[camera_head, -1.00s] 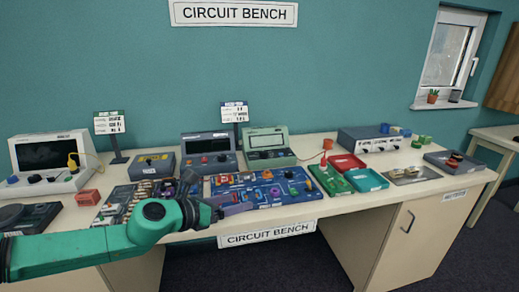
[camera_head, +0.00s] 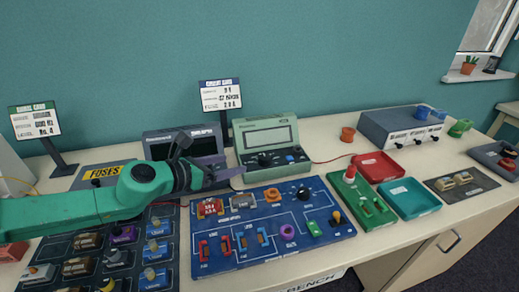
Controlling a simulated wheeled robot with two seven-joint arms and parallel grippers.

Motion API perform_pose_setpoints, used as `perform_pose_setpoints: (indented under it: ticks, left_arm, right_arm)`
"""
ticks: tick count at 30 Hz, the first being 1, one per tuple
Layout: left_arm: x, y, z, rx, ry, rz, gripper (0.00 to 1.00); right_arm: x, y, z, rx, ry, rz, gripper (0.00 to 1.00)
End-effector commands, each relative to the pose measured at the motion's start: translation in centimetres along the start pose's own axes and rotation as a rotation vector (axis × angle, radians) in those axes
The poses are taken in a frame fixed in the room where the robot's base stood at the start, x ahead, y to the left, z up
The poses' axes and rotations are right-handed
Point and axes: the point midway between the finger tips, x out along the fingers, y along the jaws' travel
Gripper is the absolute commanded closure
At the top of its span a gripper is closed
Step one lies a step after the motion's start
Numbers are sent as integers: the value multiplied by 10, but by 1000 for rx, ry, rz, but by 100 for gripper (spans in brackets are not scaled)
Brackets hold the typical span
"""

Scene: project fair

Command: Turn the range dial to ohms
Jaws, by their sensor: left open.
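A pale green meter (camera_head: 252,128) with a wide display stands at the back of the bench. A black dial (camera_head: 265,160) sits on its front panel, with a blue knob (camera_head: 290,158) to the right. Its range markings are too small to read. My left gripper (camera_head: 228,171) comes in from the left, open and empty, with its dark fingers pointing right, just left of the dial. It appears apart from the dial. It hides part of the dark meter (camera_head: 205,136) behind it. My right gripper is not in view.
A blue circuit board (camera_head: 230,255) with several parts lies in front of the green meter. A red tray (camera_head: 380,165) and a teal tray (camera_head: 410,198) lie to the right. Two cards (camera_head: 222,96) (camera_head: 34,120) stand behind.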

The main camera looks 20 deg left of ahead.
Motion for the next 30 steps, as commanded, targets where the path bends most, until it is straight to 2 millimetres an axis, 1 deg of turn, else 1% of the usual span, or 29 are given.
perform_pose_setpoints:
  ticks: [1, 3, 6, 7, 9, 12, 14, 16, 18, 21, 25, 30]
  left_arm:
    - [1, -1, 8, -8, -2, -5, 22]
    - [7, -1, 12, -10, -5, -6, 22]
    - [18, -3, 11, -14, 2, -4, 22]
    - [21, -3, 9, -14, 7, -2, 22]
    - [34, 0, 8, -15, -1, 4, 22]
    - [53, -3, 8, -9, 3, -2, 22]
    - [68, -1, 4, -9, 2, 2, 22]
    - [86, -3, 4, -4, 3, -1, 22]
    - [104, -1, 1, -7, 4, 1, 22]
    - [124, -1, -1, -4, 5, 2, 22]
    - [138, -1, -2, -2, 5, 2, 22]
    - [141, 0, -3, -2, 7, 3, 22]
  right_arm:
    - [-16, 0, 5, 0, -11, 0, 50]
    - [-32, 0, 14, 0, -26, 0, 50]
    - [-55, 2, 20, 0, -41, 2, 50]
    - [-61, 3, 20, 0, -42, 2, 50]
    - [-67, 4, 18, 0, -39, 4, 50]
    - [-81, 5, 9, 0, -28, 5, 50]
    - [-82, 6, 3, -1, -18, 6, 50]
    - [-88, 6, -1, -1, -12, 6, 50]
    - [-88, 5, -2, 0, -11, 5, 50]
    - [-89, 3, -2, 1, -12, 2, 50]
    - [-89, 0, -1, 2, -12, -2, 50]
    - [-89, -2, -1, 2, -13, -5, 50]
